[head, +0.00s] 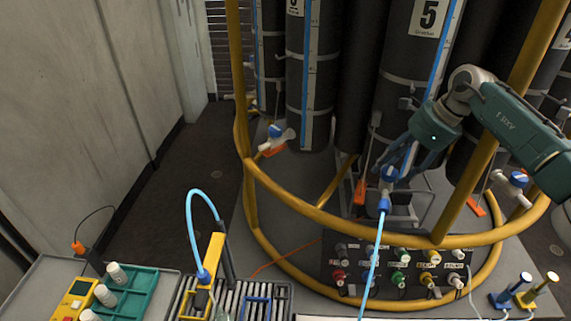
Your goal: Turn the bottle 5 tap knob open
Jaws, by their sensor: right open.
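Bottle 5 (396,85) is a tall dark cylinder with a white "5" label and a blue vertical strip, standing inside the yellow rail frame. Its tap (389,174) with a blue knob is low on the front, with a light blue hose (377,250) running down from it. My right gripper (398,164) reaches in from the right, pointing down at the tap. Its fingers are open around or just beside the knob; I cannot tell whether they touch it. They partly hide the knob, so its angle is unclear. My left gripper is not in view.
Yellow rails (345,222) ring the bottles, close to my right arm. Other taps sit at left (275,136) and right (518,180). A socket panel (398,268) stands below. A teal vial rack (128,292) and a yellow meter (73,299) lie at lower left.

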